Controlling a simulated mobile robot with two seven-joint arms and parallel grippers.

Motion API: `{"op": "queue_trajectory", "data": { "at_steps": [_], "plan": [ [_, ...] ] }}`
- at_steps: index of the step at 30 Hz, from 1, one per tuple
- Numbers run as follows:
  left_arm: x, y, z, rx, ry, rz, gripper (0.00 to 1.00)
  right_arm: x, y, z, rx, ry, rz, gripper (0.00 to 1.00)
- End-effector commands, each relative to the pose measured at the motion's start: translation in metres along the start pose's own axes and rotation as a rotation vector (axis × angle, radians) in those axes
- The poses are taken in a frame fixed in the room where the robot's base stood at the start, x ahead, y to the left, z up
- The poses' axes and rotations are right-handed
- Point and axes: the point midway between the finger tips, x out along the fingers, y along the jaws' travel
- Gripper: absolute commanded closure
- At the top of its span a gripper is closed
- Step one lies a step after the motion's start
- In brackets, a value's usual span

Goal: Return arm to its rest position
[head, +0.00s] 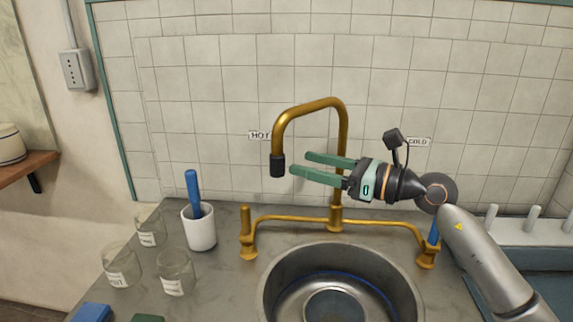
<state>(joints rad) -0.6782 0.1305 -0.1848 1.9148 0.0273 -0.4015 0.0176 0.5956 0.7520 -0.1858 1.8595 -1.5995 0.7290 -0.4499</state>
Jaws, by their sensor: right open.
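My right gripper (318,167) is open, with its two green fingers pointing left and nothing between them. It is in front of the upright pipe of the brass faucet (342,130), close to the dark spout tip (277,166). I cannot tell whether it touches the faucet. My right arm (480,250) comes in from the lower right. My left gripper is not in view.
A round steel sink (390,262) is below the faucet. A white cup (199,232) with a blue-handled tool and several labelled glass beakers (177,272) stand on the counter at left. White pegs (533,216) stand at right. A wooden shelf (25,168) is at far left.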

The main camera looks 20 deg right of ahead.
Motion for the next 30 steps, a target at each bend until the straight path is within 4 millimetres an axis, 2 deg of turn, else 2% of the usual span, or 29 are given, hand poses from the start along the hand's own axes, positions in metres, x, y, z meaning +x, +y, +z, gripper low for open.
{"op": "queue_trajectory", "data": {
  "at_steps": [3,6,22,26,30],
  "plan": [
    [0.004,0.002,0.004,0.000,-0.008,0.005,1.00,-0.015,-0.001,-0.002,0.000,0.002,-0.002,0.33],
    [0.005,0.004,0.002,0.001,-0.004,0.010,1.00,-0.021,-0.001,-0.001,0.001,0.000,-0.001,0.33],
    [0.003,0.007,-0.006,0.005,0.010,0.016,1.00,-0.023,0.000,0.002,0.001,-0.001,0.000,0.33],
    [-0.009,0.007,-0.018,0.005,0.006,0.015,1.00,-0.023,-0.001,0.021,0.001,-0.002,-0.001,0.33],
    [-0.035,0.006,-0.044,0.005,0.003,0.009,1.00,-0.023,-0.001,0.061,0.001,-0.002,-0.001,0.33]
  ]
}}
